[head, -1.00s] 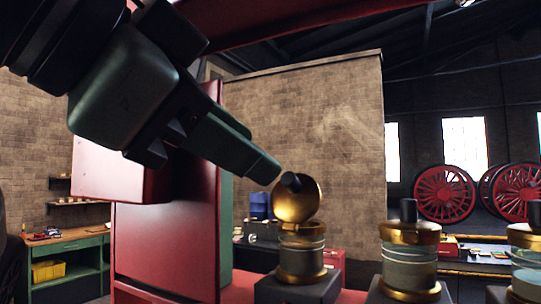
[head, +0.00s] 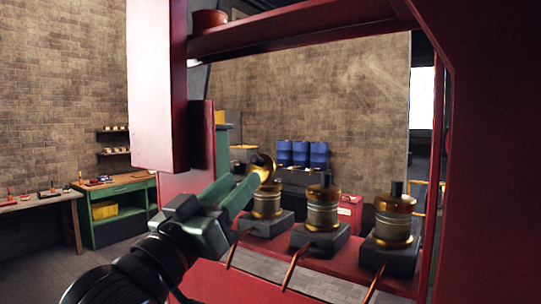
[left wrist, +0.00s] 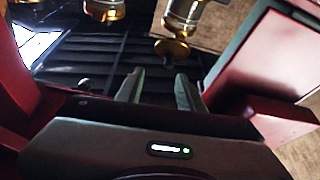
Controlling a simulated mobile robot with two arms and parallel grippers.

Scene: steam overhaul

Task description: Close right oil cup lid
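Three brass-and-glass oil cups stand in a row in the head view. The leftmost cup (head: 267,204) has its round brass lid (head: 264,166) swung up and open. The middle cup (head: 322,208) and the rightmost cup (head: 394,219) have their lids down, with dark knobs upright. My left gripper (head: 254,181) reaches in from the lower left, its fingertips by the open lid; contact cannot be told. In the left wrist view the fingers (left wrist: 158,82) are apart with nothing between them, and the brass lid (left wrist: 173,49) shows just beyond the tips. My right gripper is out of view.
The cups sit on dark blocks along a red ledge (head: 350,268), with thin copper pipes (head: 295,262) in front. A red panel (head: 160,85) stands at left, a red post (head: 487,180) at right and a red beam (head: 300,30) above. Blue drums (head: 302,153) stand behind.

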